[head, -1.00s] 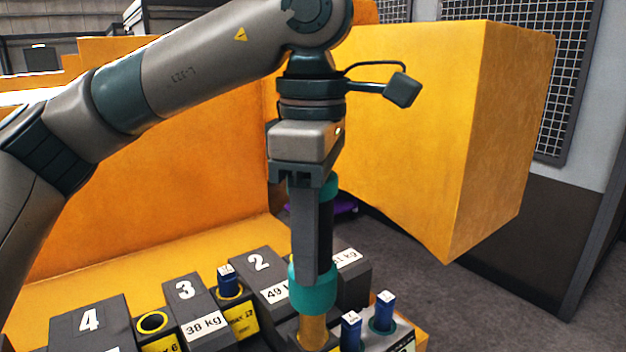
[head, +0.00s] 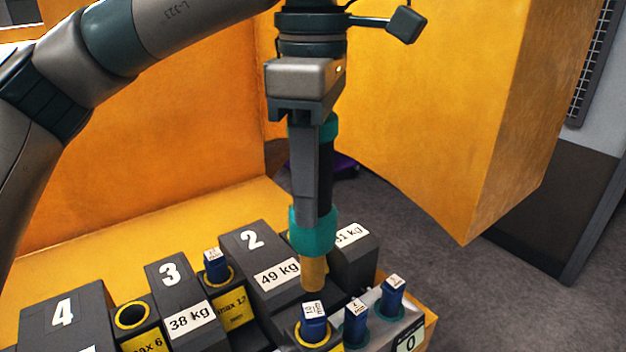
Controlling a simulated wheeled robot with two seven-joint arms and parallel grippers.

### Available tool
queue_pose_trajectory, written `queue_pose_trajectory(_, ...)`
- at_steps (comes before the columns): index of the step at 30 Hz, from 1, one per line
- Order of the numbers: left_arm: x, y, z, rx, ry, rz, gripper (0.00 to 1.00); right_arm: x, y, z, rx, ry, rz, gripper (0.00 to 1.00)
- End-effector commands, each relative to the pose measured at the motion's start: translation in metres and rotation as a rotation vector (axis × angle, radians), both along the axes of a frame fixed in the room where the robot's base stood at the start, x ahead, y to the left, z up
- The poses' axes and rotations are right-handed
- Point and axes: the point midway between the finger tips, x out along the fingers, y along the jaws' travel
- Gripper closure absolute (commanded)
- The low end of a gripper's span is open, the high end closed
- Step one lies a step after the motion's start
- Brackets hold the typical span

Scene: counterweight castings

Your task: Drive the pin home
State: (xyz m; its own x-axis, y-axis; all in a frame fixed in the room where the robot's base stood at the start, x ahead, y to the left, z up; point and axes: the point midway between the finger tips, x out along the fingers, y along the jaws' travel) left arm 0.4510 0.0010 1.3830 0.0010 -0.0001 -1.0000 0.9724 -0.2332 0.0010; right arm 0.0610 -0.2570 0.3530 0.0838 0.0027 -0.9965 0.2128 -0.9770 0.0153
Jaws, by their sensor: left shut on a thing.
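My left gripper (head: 313,205) is shut on an upright tool (head: 311,232) with a dark body, teal bands and a brass-coloured tip. The tip hangs a little above a blue pin (head: 314,325) with a white labelled top. That pin stands proud of a yellow-ringed hole (head: 312,343) at the front. Another blue pin (head: 216,265) stands in a yellow-ringed hole between castings 3 and 2. Two more blue pins, one in the middle (head: 356,322) and one at right (head: 392,297), stand in teal-ringed holes of a grey holder (head: 375,338). My right gripper is out of view.
Dark castings numbered 4 (head: 65,318), 3 (head: 172,285) and 2 (head: 255,250) stand in a row on a yellow bed. An empty yellow-ringed hole (head: 131,316) lies between 4 and 3. Yellow walls (head: 150,150) rise behind and at right (head: 420,120); grey floor is open at right.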

Motion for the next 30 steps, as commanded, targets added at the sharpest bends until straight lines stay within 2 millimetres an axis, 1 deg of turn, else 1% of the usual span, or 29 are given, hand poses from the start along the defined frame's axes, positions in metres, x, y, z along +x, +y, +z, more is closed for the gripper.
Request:
queue_pose_trajectory(5, 0.0, -0.002, -0.001, -0.001, -0.001, 0.0, 1.0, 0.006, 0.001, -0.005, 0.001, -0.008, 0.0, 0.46)
queue_pose_trajectory(21, 0.0, -0.001, -0.05, 0.0, -0.001, 0.0, 1.0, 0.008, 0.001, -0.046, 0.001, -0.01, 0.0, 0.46)
queue_pose_trajectory(25, 0.0, -0.001, -0.054, 0.0, -0.001, -0.001, 1.0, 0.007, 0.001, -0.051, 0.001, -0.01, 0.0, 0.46)
queue_pose_trajectory(30, 0.0, -0.001, -0.055, 0.0, -0.001, 0.0, 1.0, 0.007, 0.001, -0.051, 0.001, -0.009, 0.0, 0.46)
